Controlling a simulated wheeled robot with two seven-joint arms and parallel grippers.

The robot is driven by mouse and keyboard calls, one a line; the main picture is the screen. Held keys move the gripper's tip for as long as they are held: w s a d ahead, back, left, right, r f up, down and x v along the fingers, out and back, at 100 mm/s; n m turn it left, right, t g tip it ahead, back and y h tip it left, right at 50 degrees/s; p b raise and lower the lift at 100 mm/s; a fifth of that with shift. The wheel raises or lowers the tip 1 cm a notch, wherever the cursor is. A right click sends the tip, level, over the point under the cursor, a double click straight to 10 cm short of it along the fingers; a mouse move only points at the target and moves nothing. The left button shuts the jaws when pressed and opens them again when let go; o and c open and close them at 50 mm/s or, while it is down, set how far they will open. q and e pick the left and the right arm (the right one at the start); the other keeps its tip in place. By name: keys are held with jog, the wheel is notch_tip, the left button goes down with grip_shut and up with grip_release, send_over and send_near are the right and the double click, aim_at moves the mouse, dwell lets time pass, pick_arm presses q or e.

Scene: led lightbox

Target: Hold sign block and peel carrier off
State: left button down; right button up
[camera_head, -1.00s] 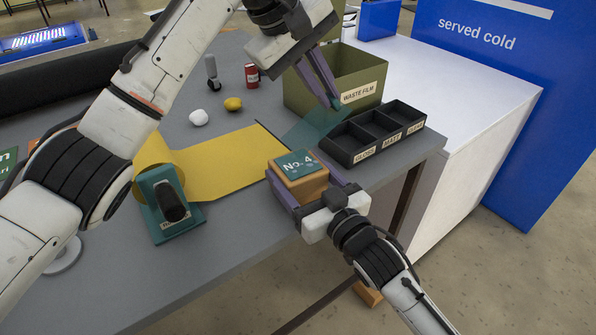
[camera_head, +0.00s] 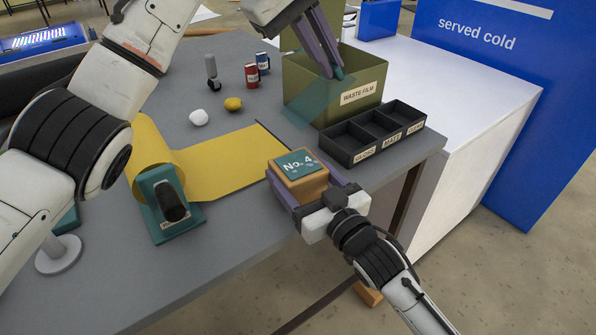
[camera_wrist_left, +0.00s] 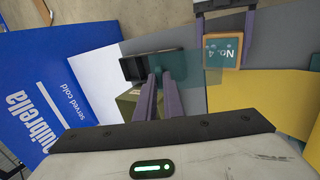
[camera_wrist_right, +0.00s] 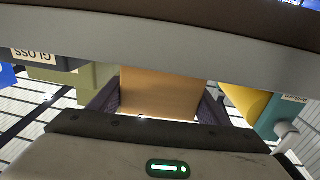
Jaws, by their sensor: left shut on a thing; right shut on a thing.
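The sign block (camera_head: 300,186) is an orange-brown block with a teal "No. 4" plate (camera_head: 299,164) on top, at the table's front edge. My right gripper (camera_head: 299,190) is shut on the block, a finger on each side; the block's orange face (camera_wrist_right: 158,92) fills the middle of the right wrist view. The carrier (camera_head: 312,101) is a translucent teal film, apart from the block. My left gripper (camera_head: 336,74) is shut on one end of it, above the olive "WASTE FILM" bin (camera_head: 364,97). The film (camera_wrist_left: 186,65) also shows at the fingertips in the left wrist view.
A white lump (camera_head: 199,117), a yellow lump (camera_head: 233,104) and two cans (camera_head: 252,75) stand behind.

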jog(key=o, duration=1.5)
jog(key=shift+c, duration=0.2)
jog(key=v, duration=1.2)
